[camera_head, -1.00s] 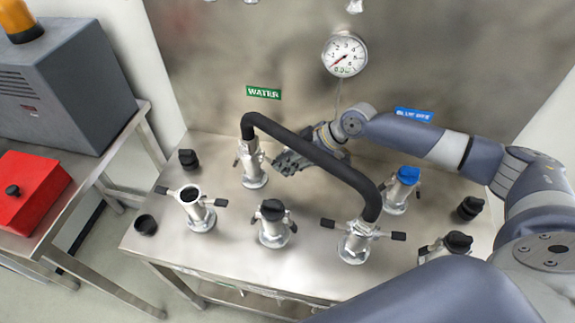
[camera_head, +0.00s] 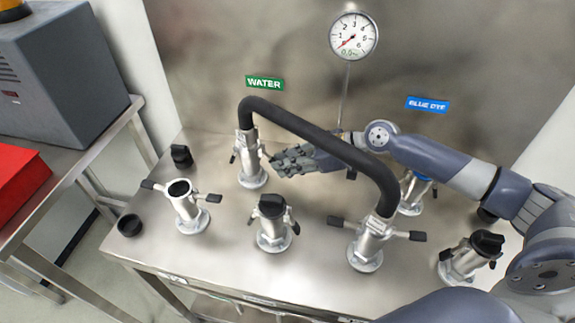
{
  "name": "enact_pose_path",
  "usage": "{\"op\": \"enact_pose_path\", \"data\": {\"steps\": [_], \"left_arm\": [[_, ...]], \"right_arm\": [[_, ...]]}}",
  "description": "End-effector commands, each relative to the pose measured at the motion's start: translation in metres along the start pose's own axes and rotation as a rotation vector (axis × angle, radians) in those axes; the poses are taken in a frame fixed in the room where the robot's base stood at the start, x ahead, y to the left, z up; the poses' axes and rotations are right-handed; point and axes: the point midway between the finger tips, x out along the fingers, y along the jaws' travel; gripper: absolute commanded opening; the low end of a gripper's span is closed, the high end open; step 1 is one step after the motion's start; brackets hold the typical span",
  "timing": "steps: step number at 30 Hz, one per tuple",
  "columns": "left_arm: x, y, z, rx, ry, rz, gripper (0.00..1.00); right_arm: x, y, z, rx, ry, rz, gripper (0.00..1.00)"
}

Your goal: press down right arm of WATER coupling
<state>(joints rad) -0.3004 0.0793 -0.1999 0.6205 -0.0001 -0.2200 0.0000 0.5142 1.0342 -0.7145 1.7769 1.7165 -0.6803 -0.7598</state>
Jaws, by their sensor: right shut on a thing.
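The WATER coupling (camera_head: 252,165) is the silver upright fitting under the green WATER label (camera_head: 264,83), with one end of a black hose (camera_head: 318,150) on top. Its left arm (camera_head: 233,157) hangs down along its side. Its right arm (camera_head: 265,152) is small and partly hidden at my fingertips. My right gripper (camera_head: 277,162) reaches in from the right, behind the hose, with its fingers pointing left. It is shut at the coupling's right side, on the right arm as far as can be seen. My left gripper is out of view.
The hose arches to a front coupling (camera_head: 368,245) with both arms spread out. A capped coupling (camera_head: 272,225), an open coupling (camera_head: 188,208) and a blue-capped coupling (camera_head: 412,192) stand around. A gauge (camera_head: 354,36) hangs on the back wall. Loose black caps lie at the left.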

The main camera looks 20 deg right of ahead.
Motion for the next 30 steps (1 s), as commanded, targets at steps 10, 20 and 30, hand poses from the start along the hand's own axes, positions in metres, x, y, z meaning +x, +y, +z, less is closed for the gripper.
{"op": "enact_pose_path", "data": {"steps": [10, 20, 30], "left_arm": [[0.000, 0.000, 0.000, 0.000, 0.001, 0.000, 0.40], [0.000, 0.000, 0.000, 0.000, 0.001, 0.000, 0.40], [0.000, -0.002, 0.000, 0.001, -0.001, -0.002, 0.40]], "right_arm": [[-0.001, 0.001, -0.001, 0.000, 0.002, 0.003, 0.00], [0.000, 0.000, 0.000, 0.000, 0.001, 0.001, 0.37], [-0.030, 0.001, 0.002, 0.001, -0.004, 0.002, 0.37]]}}
